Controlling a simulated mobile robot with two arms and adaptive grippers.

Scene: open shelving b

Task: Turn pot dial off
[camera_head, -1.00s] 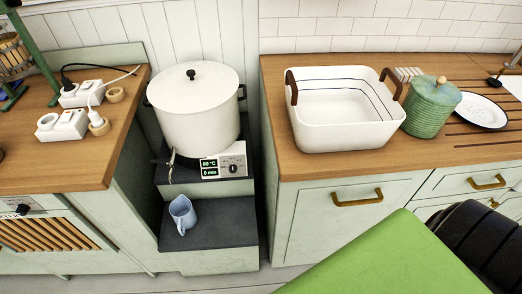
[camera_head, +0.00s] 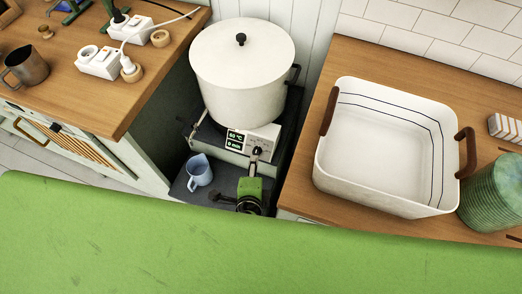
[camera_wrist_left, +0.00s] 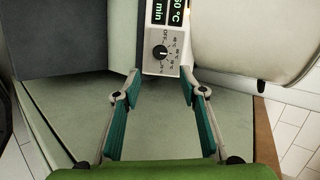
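The white pot (camera_head: 242,75) with a lid and black knob sits on a cooker unit between two counters. The unit's pale control panel (camera_head: 263,140) has a green-lit display showing a °C reading and minutes. The black dial (camera_head: 257,152) is on this panel. It also shows in the left wrist view (camera_wrist_left: 160,52), with an OFF mark and other marks around it. My left gripper (camera_wrist_left: 160,84) is open and empty, its two teal-padded fingers spread on either side of the line to the dial, short of it. In the head view it is just below the panel. My right gripper is not in view.
A blue jug (camera_head: 199,171) stands on the low step left of my gripper. A white basket (camera_head: 385,150) and a green jar (camera_head: 494,195) are on the right counter. Sockets (camera_head: 100,62) and a metal mug (camera_head: 25,68) are on the left counter.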

